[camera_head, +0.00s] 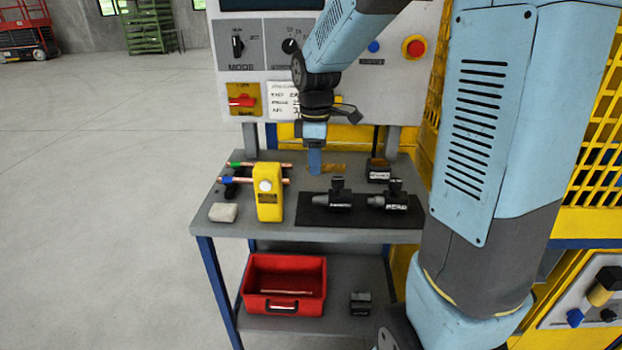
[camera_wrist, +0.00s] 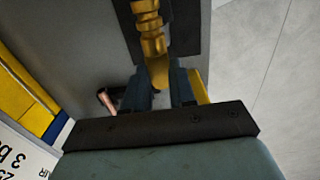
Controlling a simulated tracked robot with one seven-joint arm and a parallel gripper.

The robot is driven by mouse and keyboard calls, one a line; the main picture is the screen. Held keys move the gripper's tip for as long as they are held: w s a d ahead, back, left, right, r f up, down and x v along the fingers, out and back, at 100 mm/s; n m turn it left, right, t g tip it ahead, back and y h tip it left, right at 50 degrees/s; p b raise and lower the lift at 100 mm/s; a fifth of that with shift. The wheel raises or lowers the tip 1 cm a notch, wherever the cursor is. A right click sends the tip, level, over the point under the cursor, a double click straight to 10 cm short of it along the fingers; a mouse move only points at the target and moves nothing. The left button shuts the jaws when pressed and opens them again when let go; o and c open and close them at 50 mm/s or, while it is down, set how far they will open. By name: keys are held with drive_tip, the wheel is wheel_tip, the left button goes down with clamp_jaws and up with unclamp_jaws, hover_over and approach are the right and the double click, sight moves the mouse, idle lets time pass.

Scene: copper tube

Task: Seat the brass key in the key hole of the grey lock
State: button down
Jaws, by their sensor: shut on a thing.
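The brass key (camera_wrist: 151,40), a golden stepped piece, runs from between my gripper's fingers toward the top of the wrist view. My gripper (camera_wrist: 161,90) is shut on its near end. In the head view my gripper (camera_head: 315,168) points down above the back of the bench, and the brass key (camera_head: 333,168) shows as a brownish-gold strip to its right. I cannot clearly pick out the grey lock or its key hole. A small dark labelled block (camera_head: 378,173) stands right of the key, apart from it.
Black tools (camera_head: 341,198) lie on a dark mat (camera_head: 318,215). A pale block (camera_head: 223,212) sits at the left. A red bin (camera_head: 284,272) stands below.

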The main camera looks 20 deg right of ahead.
drive_tip(key=w+f, duration=0.2)
drive_tip(key=w, duration=0.2)
hover_over(310, 188)
drive_tip(key=s, duration=0.1)
wheel_tip(310, 188, down, 4)
drive_tip(key=shift+s+a+f, duration=0.1)
drive_tip(key=shift+s+f, duration=0.05)
drive_tip(key=shift+f, duration=0.05)
drive_tip(key=shift+w+f, duration=0.6)
drive_tip(key=shift+f, duration=1.55)
drive_tip(key=shift+f, duration=0.15)
drive_tip(key=c, duration=0.9)
unclamp_jaws()
drive_tip(key=shift+c, duration=0.2)
